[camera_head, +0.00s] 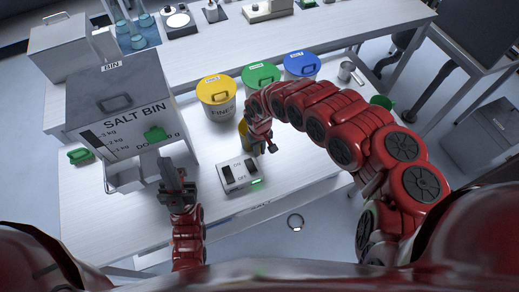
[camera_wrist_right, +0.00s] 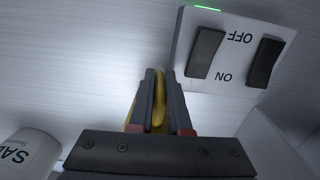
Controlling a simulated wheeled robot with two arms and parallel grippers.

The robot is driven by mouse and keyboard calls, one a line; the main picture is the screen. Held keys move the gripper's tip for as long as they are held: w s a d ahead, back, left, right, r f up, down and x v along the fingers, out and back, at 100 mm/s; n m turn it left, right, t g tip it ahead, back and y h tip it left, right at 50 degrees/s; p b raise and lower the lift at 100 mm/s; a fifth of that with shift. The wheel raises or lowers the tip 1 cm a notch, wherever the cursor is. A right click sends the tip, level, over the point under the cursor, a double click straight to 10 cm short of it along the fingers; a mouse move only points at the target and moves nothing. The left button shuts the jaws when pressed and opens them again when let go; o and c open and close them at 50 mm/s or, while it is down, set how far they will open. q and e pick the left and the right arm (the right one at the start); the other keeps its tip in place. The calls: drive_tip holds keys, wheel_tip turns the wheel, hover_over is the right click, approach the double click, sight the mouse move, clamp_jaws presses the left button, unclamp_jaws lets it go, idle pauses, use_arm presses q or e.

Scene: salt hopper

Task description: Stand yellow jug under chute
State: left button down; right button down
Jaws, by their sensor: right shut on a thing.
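The yellow jug (camera_head: 243,131) shows only in part in the head view, beside my right gripper (camera_head: 256,140) and mostly hidden by it. In the right wrist view, a narrow yellow part (camera_wrist_right: 159,113) sits between the closed fingers of that gripper. The salt bin (camera_head: 120,105) stands at the left, with a green handle (camera_head: 154,134) on its front and an open metal chute or tray (camera_head: 127,180) low at its front. My left gripper (camera_head: 174,173) is just in front of the bin, below the green handle. Its finger gap is unclear.
A switch box (camera_head: 238,173) with two black rockers lies between my grippers. Yellow, green (camera_head: 261,77) and blue (camera_head: 301,66) lidded tubs stand behind. A metal cup (camera_head: 346,70) is at the right. A green scoop-like item (camera_head: 79,156) lies left of the bin.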

drive_tip(key=c, duration=0.9)
unclamp_jaws()
drive_tip(key=shift+f, duration=0.1)
drive_tip(key=shift+o, duration=0.2)
drive_tip(key=shift+r, duration=0.3)
drive_tip(key=shift+w+r, duration=0.1)
drive_tip(key=shift+r, duration=0.2)
wheel_tip(320, 180, up, 6)
drive_tip(key=shift+w+d+r, duration=0.1)
wheel_tip(320, 180, up, 5)
drive_tip(key=shift+r+p, duration=0.1)
drive_tip(key=shift+p, duration=1)
